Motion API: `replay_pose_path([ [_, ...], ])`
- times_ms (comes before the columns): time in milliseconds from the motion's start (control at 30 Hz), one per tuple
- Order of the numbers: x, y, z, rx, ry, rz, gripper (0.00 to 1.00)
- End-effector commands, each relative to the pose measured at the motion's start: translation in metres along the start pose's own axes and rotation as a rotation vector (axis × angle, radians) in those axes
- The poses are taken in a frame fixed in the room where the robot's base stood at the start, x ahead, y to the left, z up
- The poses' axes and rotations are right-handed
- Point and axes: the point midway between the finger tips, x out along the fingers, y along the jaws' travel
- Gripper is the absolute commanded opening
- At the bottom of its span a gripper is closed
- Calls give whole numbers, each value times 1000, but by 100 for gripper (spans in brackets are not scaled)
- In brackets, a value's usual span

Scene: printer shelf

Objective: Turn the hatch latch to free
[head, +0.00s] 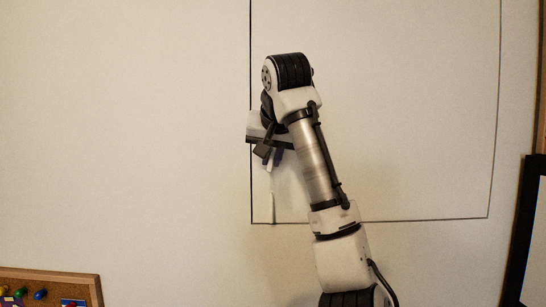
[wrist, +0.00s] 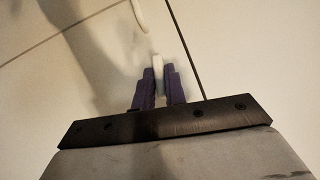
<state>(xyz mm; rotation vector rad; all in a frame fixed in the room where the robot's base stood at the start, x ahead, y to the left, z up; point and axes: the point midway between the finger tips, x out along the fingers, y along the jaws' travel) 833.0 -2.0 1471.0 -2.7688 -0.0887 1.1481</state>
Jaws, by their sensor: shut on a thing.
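The hatch (head: 420,120) is a large pale panel with a dark outline, flush in the pale wall, and looks closed. My gripper (head: 271,160) is at its lower left part, partly hidden by my arm. In the wrist view, the purple fingers of my gripper (wrist: 159,78) are shut on a small white piece, which I take to be the latch (wrist: 158,62). Most of the latch is hidden between the fingers, so its exact turn cannot be told. A slim white upright bar (head: 272,200) shows below the gripper in the head view.
A curved white piece (wrist: 138,13) stands out from the surface beyond the fingers in the wrist view. A cork board (head: 50,277) with coloured pins is at the lower left. A dark-framed board (head: 522,235) is at the right edge. The wall left of the hatch is clear.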

Motion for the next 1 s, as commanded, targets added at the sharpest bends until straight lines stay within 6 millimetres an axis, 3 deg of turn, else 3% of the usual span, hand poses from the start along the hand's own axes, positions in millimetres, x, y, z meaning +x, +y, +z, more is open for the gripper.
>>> replay_pose_path([
  [333, 0, -1, 0, -102, 1, 104, 0],
  [900, 0, -2, 0, -120, 1, 121, 0],
  [933, 0, -2, 0, -120, 1, 121, 16],
  [1000, 0, -2, 0, -120, 1, 120, 26],
])
